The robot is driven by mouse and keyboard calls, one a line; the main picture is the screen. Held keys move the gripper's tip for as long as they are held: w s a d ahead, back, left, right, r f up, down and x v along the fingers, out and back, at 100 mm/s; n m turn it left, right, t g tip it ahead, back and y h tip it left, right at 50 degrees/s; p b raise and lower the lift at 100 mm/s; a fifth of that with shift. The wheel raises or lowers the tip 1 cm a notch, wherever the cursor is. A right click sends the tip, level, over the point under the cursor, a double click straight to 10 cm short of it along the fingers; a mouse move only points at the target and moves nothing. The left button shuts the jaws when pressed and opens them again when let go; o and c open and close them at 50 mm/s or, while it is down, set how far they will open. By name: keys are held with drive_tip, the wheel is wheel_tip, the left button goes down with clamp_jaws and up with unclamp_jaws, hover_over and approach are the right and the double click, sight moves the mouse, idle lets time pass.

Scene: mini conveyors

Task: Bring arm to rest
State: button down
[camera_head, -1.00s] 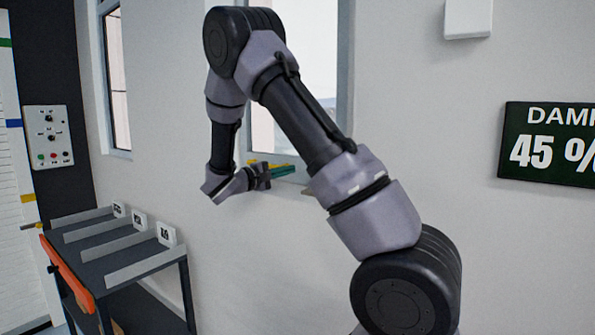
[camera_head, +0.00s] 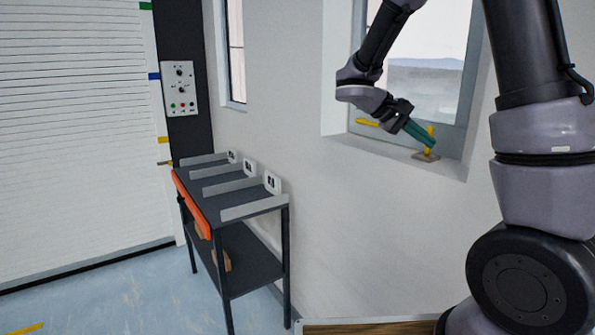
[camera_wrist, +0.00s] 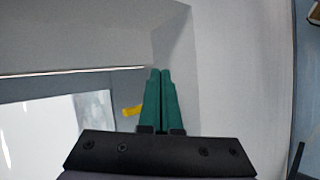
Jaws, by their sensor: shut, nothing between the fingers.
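My arm rises on the right in the head view and bends down towards the window. My gripper (camera_head: 428,141) has green fingers that point down and right in front of the window sill. In the wrist view my gripper (camera_wrist: 160,72) shows its two green fingers side by side, shut with nothing between them. They are in front of pale wall and window-recess surfaces.
A yellow window handle (camera_head: 367,122) is left of the fingers. A small yellow item on a flat base (camera_head: 426,157) sits on the sill, partly hidden by the fingers. A dark shelf cart (camera_head: 245,206) with an orange front edge stands left. Blue floor (camera_head: 110,285) is clear.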

drive_tip(key=s+a+r+m+y, duration=0.1)
drive_tip(key=s+r+m+y, duration=0.15)
drive_tip(key=s+y, duration=0.6)
drive_tip(key=s+a+r+m+t+y, duration=0.3)
drive_tip(key=s+a+r+t+y, duration=0.1)
drive_tip(key=s+a+r+t, duration=0.2)
drive_tip(key=s+a+t, duration=0.1)
drive_tip(key=s, duration=0.1)
drive_tip(key=shift+s+r+y, duration=0.3)
drive_tip(key=shift+y, duration=0.05)
drive_tip(key=shift+m, duration=0.25)
